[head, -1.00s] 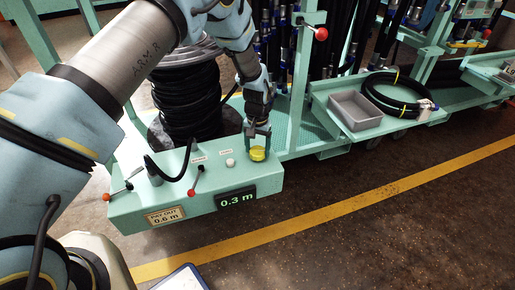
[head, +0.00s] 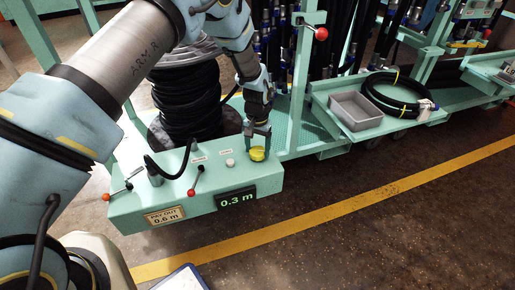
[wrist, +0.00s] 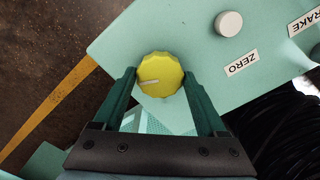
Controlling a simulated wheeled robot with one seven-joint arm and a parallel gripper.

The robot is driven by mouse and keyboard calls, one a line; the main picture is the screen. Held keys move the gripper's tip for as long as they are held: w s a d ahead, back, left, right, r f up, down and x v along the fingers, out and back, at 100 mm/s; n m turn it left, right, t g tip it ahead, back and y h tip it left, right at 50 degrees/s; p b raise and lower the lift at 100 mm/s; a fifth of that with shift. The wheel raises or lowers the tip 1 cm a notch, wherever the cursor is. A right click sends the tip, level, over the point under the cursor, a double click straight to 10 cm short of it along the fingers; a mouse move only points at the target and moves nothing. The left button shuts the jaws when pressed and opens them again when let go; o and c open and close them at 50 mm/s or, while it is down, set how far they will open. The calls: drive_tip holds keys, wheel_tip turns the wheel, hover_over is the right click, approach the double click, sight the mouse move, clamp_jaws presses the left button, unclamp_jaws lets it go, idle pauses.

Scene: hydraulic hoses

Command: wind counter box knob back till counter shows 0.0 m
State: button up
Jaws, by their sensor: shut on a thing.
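The counter box (head: 140,211) is a pale green box with a dark display (head: 236,199) on its front that reads 0.3 m. A yellow knob (head: 257,154) sits on top at its right end. In the wrist view the yellow knob (wrist: 160,75) has a white pointer line toward its left side. My gripper (head: 258,148) points down over the knob. In the wrist view my gripper (wrist: 160,84) has one green finger on each side of the knob, shut on it.
A white button (head: 230,163) marked ZERO in the wrist view stands left of the knob. A label (head: 165,216) reads PAY OUT 0.6 m. A hose reel (head: 190,100) stands behind; a grey tray (head: 355,110) is right.

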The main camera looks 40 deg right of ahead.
sight(257, 150)
drive_tip(key=shift+m, duration=0.8)
idle(1.1)
drive_tip(key=o, duration=1.3)
wheel_tip(257, 150, up, 11)
drive_tip(key=shift+f, duration=0.1)
